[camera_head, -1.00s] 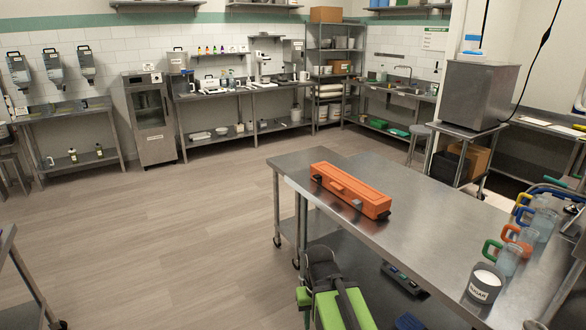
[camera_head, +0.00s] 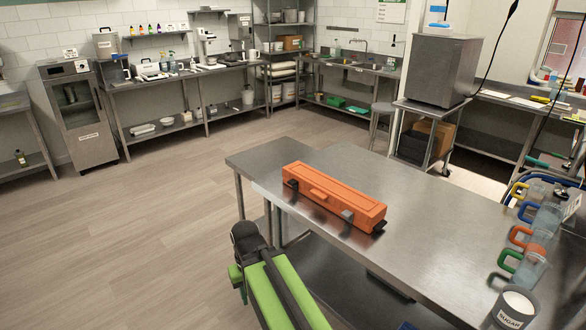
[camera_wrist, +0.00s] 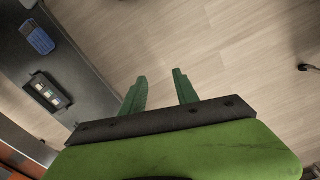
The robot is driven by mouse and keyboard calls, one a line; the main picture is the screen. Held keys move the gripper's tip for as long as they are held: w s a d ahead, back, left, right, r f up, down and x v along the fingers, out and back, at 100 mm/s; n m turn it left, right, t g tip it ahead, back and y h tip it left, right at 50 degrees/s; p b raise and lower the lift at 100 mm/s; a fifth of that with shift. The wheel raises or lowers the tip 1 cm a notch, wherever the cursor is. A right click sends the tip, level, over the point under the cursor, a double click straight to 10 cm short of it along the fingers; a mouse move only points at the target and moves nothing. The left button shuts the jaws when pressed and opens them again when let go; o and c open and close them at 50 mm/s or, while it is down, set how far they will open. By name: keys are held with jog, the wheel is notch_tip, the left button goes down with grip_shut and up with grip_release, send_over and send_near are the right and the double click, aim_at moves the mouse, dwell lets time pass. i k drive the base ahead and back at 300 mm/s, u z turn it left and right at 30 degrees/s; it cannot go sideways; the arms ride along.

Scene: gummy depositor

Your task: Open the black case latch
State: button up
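A long orange case (camera_head: 352,204) lies closed on the steel table (camera_head: 420,220). Its front side has an orange handle in the middle. A black latch (camera_head: 292,183) sits near its left end and a greyer latch (camera_head: 347,216) towards its right end; both look shut. My green and black arm is in front of the table, left of and below the case in the head view. In the wrist view my gripper (camera_wrist: 160,88) has its two green fingers apart with only floor between them. It is empty and not touching the case.
Several handled jugs (camera_head: 528,238) and a sugar container (camera_head: 514,308) stand at the table's right side. A dark tray (camera_wrist: 46,92) and a blue item (camera_wrist: 37,37) show on a dark surface in the wrist view. Floor at left is clear.

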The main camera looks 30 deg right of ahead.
aim_at(292, 182)
jog(key=z, duration=0.2)
jog(key=i, duration=0.6)
jog(key=z, duration=0.5)
